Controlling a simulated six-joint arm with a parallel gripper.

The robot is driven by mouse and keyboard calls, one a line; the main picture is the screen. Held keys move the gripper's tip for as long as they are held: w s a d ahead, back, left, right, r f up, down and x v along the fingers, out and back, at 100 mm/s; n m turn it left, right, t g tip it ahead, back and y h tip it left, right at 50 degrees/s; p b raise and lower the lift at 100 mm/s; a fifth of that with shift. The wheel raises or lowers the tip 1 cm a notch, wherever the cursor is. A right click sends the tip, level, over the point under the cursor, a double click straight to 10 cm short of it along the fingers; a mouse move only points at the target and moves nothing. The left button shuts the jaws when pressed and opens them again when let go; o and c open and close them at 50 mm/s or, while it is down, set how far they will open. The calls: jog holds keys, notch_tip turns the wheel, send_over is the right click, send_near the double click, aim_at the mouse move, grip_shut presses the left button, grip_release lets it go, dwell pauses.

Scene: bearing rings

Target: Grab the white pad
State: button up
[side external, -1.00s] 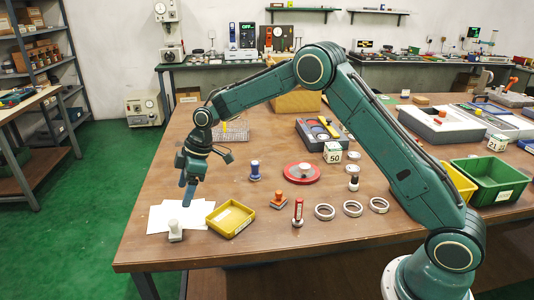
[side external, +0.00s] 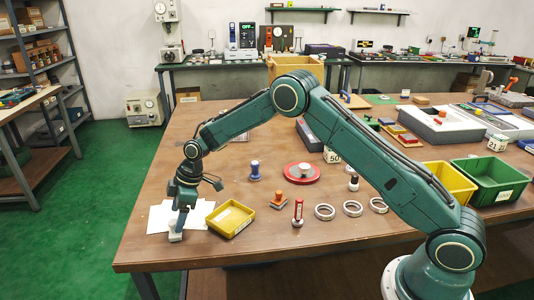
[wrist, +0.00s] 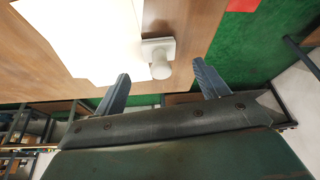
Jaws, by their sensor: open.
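The white pad (side external: 175,237), a small white block with a round knob, stands on the brown table near its front left edge. In the wrist view the white pad (wrist: 158,52) appears just beyond the fingertips, between the lines of the two fingers. My gripper (side external: 181,222) is right above and beside it in the side view, pointing down, and partly hides its top. Whether a finger touches the pad cannot be told.
White paper sheets (side external: 158,218) lie beside the pad. A yellow tray (side external: 230,219) stands to the right, then an orange stamp (side external: 279,201), a red-handled stamp (side external: 298,212) and metal rings (side external: 324,212). A blue stamp (side external: 255,171) stands behind. The table's front edge is close.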

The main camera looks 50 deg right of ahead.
jog(key=shift+f, duration=0.1)
jog(key=shift+x, duration=2.55)
jog(key=shift+w, duration=0.1)
jog(key=c, duration=1.1)
